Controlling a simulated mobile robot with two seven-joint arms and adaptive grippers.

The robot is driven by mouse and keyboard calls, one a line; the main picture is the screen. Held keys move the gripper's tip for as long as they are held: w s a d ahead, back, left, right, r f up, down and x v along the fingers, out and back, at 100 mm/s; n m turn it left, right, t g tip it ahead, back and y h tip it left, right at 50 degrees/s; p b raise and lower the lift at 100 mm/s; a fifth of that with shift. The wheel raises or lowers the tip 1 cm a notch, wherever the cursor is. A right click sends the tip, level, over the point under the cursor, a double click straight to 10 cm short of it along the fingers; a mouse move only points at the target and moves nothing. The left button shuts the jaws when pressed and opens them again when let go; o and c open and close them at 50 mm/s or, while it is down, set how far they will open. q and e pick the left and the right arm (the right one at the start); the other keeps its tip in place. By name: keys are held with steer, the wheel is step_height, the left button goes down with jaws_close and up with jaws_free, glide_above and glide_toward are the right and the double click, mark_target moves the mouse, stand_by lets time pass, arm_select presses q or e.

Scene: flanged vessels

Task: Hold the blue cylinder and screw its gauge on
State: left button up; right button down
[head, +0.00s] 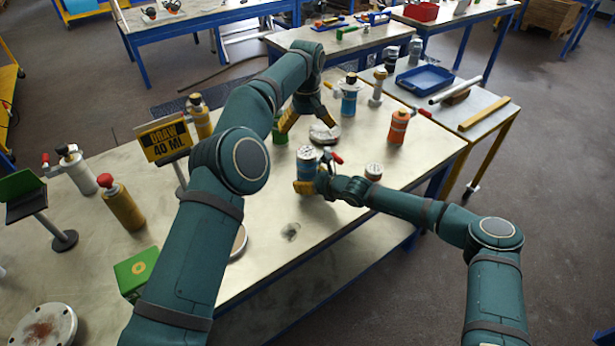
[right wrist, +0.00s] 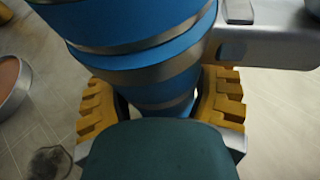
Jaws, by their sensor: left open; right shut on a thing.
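A small round gauge-like piece (head: 373,171) sits right of the held cylinder, by my right wrist. I cannot tell which piece is the cylinder's gauge.
A second blue cylinder (head: 349,102) stands behind, and an orange cylinder (head: 398,127) stands to the right. A yellow "DRAW 40 ML" sign (head: 165,140) stands left. A side table (head: 490,98) holds a blue tray (head: 425,78). The table between the held and orange cylinders is mostly clear.

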arm_select(q)
steer(key=shift+r, duration=0.9)
arm_select(e)
steer(key=shift+r, duration=0.1)
jaws_free()
steer(key=shift+s+d+r, duration=0.1)
steer(key=shift+s+d, duration=0.2)
steer(key=shift+d, duration=0.1)
steer(key=v, duration=1.1)
steer(key=shift+a+r, duration=0.1)
